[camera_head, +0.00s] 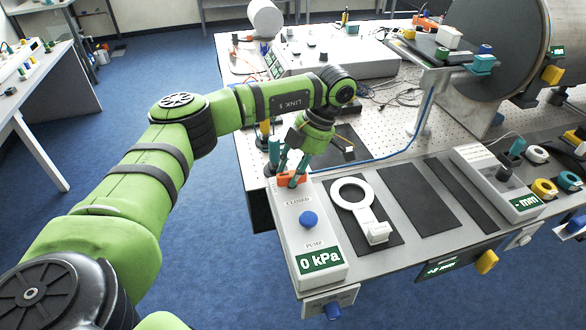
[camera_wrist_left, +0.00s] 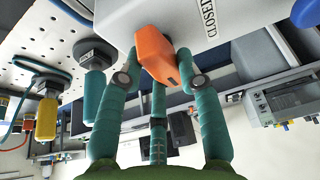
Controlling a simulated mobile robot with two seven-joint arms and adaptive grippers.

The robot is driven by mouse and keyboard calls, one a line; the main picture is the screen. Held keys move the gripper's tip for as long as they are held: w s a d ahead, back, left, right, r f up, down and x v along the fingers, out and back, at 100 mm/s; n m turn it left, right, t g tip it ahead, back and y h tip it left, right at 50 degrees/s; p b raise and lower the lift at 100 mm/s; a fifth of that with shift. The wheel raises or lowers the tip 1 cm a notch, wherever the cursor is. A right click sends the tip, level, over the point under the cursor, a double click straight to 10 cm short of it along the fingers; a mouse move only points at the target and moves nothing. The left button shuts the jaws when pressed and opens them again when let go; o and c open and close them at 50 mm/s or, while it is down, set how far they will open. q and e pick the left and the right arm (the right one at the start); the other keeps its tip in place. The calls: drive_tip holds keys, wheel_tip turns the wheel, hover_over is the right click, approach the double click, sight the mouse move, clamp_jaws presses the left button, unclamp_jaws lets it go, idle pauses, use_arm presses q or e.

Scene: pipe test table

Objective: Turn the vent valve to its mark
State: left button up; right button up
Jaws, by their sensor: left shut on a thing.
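The vent valve's orange handle (camera_head: 284,181) sits on the far end of the white pump box (camera_head: 323,228), beside a "CLOSED" label. My left gripper (camera_head: 292,172) comes down over it, its teal fingers shut on the handle. In the left wrist view the orange handle (camera_wrist_left: 156,56) lies between the fingers of my left gripper (camera_wrist_left: 160,75), with the "CLOSED" label (camera_wrist_left: 208,16) to its right. The fingers hide part of the handle, and I cannot make out the mark. The right gripper is not in view.
The pump box has a blue knob (camera_head: 308,219) and a display (camera_head: 320,259) reading 0 kPa. A white ring-shaped tool (camera_head: 355,194) lies on a dark mat to its right. Teal (camera_wrist_left: 95,97) and yellow (camera_wrist_left: 46,118) handles stand near the fingers. A large cylinder (camera_head: 497,50) stands at back right.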

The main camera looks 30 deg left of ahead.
use_arm(q)
drive_tip(key=o, duration=1.2)
drive_tip(key=shift+w+f, duration=0.1)
drive_tip(key=v, duration=1.2)
drive_tip(key=shift+a, duration=0.1)
